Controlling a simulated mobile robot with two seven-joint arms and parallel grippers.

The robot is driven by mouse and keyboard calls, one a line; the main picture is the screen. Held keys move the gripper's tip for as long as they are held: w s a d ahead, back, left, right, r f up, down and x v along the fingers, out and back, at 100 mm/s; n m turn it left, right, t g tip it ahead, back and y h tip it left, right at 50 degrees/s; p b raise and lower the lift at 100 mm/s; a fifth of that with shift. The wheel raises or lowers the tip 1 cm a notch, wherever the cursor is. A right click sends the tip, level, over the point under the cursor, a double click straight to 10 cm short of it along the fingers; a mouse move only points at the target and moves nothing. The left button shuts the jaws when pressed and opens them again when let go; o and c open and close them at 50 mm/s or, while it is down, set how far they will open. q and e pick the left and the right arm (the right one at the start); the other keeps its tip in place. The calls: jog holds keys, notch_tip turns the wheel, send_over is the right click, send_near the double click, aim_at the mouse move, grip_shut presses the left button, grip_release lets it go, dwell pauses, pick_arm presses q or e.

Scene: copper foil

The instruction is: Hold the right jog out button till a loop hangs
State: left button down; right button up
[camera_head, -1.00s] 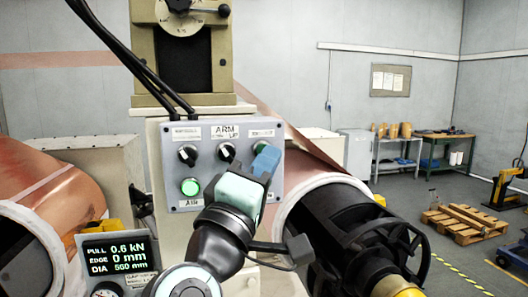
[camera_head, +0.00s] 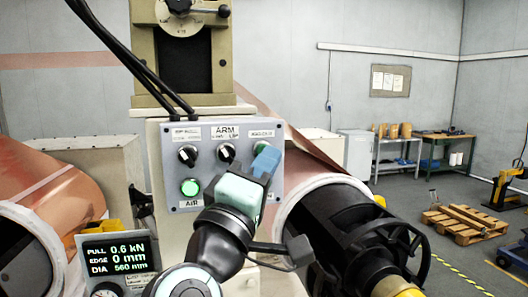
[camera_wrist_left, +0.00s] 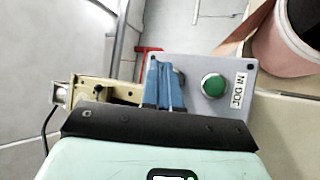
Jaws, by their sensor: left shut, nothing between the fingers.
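My left gripper (camera_head: 266,160) is shut, with nothing between its blue fingertips. In the head view it stands in front of the right side of the grey control panel (camera_head: 216,190). In the left wrist view its fingers (camera_wrist_left: 163,84) reach over the left part of a grey button box (camera_wrist_left: 214,82). A green button (camera_wrist_left: 213,86) labelled JOG IN shows right of the fingers. No jog out button can be made out; the fingers hide part of the box, and I cannot tell whether they touch it. Copper foil (camera_head: 312,148) slopes down to the right roll, with no hanging loop visible. My right gripper is out of view.
A display (camera_head: 118,254) reads pull 0.6 kN, edge 0 mm, dia 560 mm. A copper roll (camera_head: 50,180) stands at the left. A black shaft (camera_head: 350,230) sits in the right roll. A pallet (camera_head: 465,222) lies on the floor at far right.

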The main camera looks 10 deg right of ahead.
pick_arm(q)
jog(key=shift+w, duration=0.1)
dwell(0.6)
jog(key=shift+w, duration=0.3)
jog(key=shift+w, duration=0.5)
dwell(2.5)
jog(key=shift+s, duration=0.85)
